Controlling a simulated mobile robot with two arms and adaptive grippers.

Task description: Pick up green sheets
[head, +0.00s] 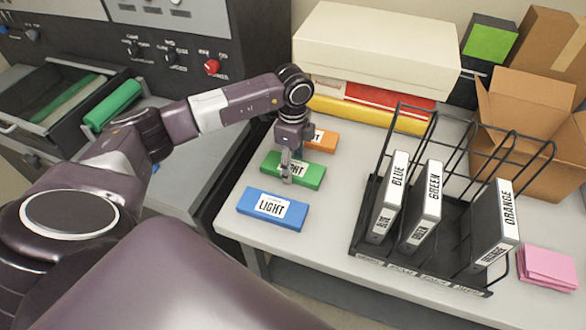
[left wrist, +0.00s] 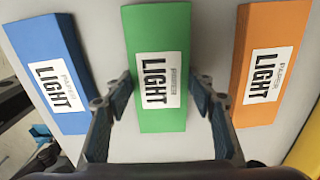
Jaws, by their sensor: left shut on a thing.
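The green sheets (head: 312,178) are a flat green pack with a white LIGHT label, lying on the grey table between a blue and an orange pack. My left gripper (head: 287,176) points down over the pack and is shut on it. In the left wrist view, the two fingers of my left gripper (left wrist: 164,88) stand on either side of the green sheets (left wrist: 160,40), near the label. The pack lies level with its neighbours and looks to be on the table. My right gripper is not in view.
The blue pack (head: 272,210) lies in front and the orange pack (head: 322,140) behind. A black wire rack (head: 362,238) with labelled binders stands to the right. Boxes (head: 375,45) line the back. Pink sheets (head: 548,268) lie far right. Bare table lies between packs and rack.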

